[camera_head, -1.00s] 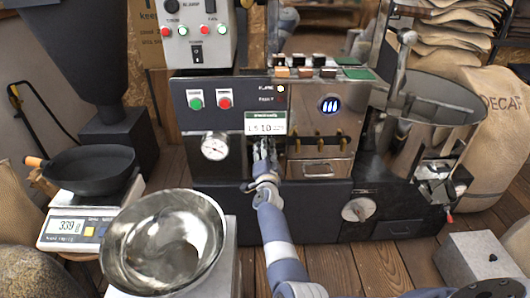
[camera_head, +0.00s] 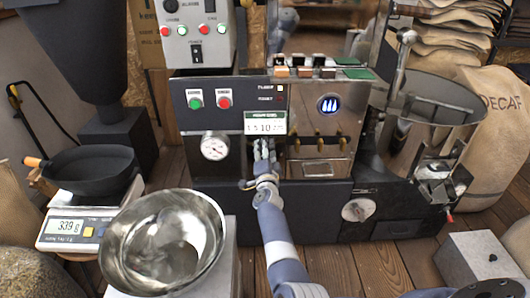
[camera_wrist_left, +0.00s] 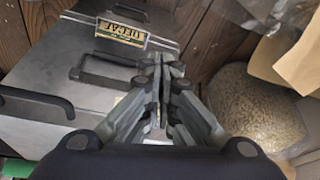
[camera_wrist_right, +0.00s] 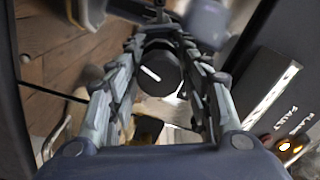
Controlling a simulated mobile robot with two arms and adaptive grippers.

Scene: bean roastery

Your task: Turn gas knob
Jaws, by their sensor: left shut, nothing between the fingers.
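In the right wrist view a round black knob (camera_wrist_right: 160,73) with a white pointer line sits between the fingers of my right gripper (camera_wrist_right: 162,52). The line is slanted. The fingers are apart, one on each side of the knob; I cannot tell whether they touch it. In the head view my right gripper (camera_head: 263,153) is in front of the roaster panel (camera_head: 185,92), right of the pressure gauge (camera_head: 214,146), and hides the knob. My left gripper (camera_wrist_left: 162,72) is shut and empty in the left wrist view and out of the head view.
Indicator lamps (camera_wrist_right: 288,146) with FLAME and FAULT labels are beside the right gripper. A steel bowl (camera_head: 130,236), a scale (camera_head: 62,229) with a black pan (camera_head: 92,168), and a drum (camera_head: 428,95) stand around. A labelled grey case (camera_wrist_left: 85,55) lies below the left gripper.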

